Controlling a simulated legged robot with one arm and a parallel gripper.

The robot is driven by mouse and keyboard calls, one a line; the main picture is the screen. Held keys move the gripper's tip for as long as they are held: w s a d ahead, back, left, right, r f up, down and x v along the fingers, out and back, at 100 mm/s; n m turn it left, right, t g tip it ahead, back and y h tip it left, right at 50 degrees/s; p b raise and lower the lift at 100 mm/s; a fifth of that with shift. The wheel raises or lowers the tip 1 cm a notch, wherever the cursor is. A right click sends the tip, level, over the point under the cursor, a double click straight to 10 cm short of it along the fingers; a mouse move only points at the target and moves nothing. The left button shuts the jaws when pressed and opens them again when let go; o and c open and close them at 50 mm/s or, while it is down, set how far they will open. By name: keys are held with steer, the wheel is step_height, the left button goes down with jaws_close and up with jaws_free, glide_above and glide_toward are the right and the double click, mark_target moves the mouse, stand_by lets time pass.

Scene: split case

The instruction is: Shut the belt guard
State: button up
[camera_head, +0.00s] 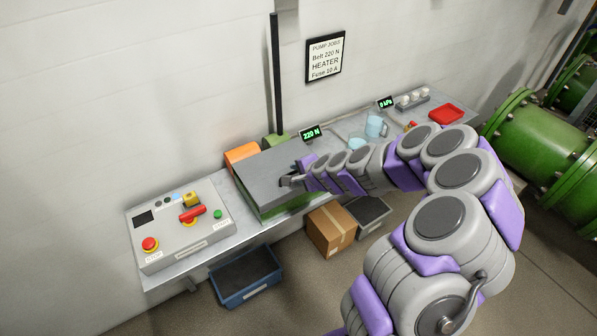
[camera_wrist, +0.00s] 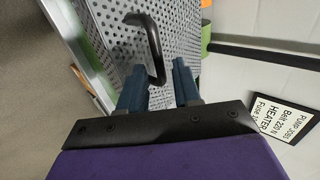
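The belt guard (camera_head: 262,172) is a grey cover over a green base (camera_head: 290,208) in the middle of the bench. Its lid looks low and close to the base; I cannot tell whether it is fully shut. In the wrist view the guard is a perforated metal sheet (camera_wrist: 100,35) with a black curved handle (camera_wrist: 152,38). My gripper (camera_head: 288,181) is at the guard's right side. In the wrist view its two blue fingers (camera_wrist: 158,85) stand apart, with one end of the handle between their tips. Gaps show beside the handle, so I see no grip on it.
A control box (camera_head: 184,228) with buttons and a red handle stands at the bench's left end. A blue bin (camera_head: 246,275) and a cardboard box (camera_head: 331,230) are on the floor in front. A cup (camera_head: 375,126) and a red tray (camera_head: 446,113) are farther right. A sign (camera_head: 325,57) hangs behind.

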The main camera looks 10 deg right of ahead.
steer(key=shift+o, duration=0.3)
steer(key=shift+f, duration=0.1)
steer(key=p+v, duration=0.1)
steer(key=v, duration=1.6)
steer(key=shift+d, duration=0.1)
